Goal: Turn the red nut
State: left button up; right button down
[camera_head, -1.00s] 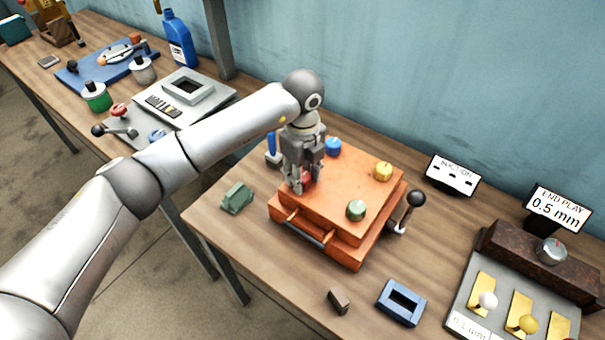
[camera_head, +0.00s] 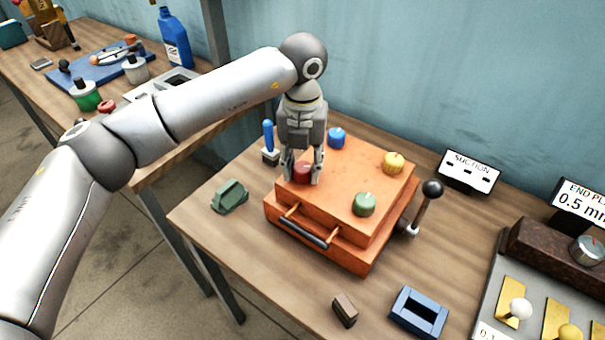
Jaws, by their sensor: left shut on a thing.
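The red nut (camera_head: 302,172) sits on the top left part of the orange box (camera_head: 330,209). My left gripper (camera_head: 302,178) points down over it and is shut on it, with a finger on each side. Part of the nut is hidden by the fingers. A blue nut (camera_head: 336,138), a yellow nut (camera_head: 393,162) and a green nut (camera_head: 364,204) stand on the same box top, apart from the gripper. My right gripper is not in view.
A black-knobbed lever (camera_head: 427,205) stands at the box's right side. A blue-handled tool (camera_head: 268,141) is behind its left side. A green block (camera_head: 230,197), a brown block (camera_head: 344,310) and a blue frame (camera_head: 418,312) lie on the table. A suction sign (camera_head: 469,171) stands behind.

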aim_at(303, 166)
pick_arm(q)
jog(key=m+b, duration=0.2)
jog(key=m, duration=0.1)
jog(key=shift+f+m+b, duration=0.15)
jog(key=shift+m+b, duration=0.2)
jog(key=shift+m, duration=0.05)
jog(key=m+b, duration=0.1)
jog(key=m, duration=0.1)
jog(key=shift+m, duration=0.4)
jog(key=m+b, duration=0.2)
jog(key=m, duration=0.1)
jog(key=shift+r+m+b, duration=0.2)
jog(key=shift+m+b, duration=0.1)
jog(key=shift+m, duration=1.6)
jog(key=o, duration=1)
jog(key=shift+o, duration=0.2)
notch_tip(303, 166, up, 12)
jog(key=shift+f, duration=0.1)
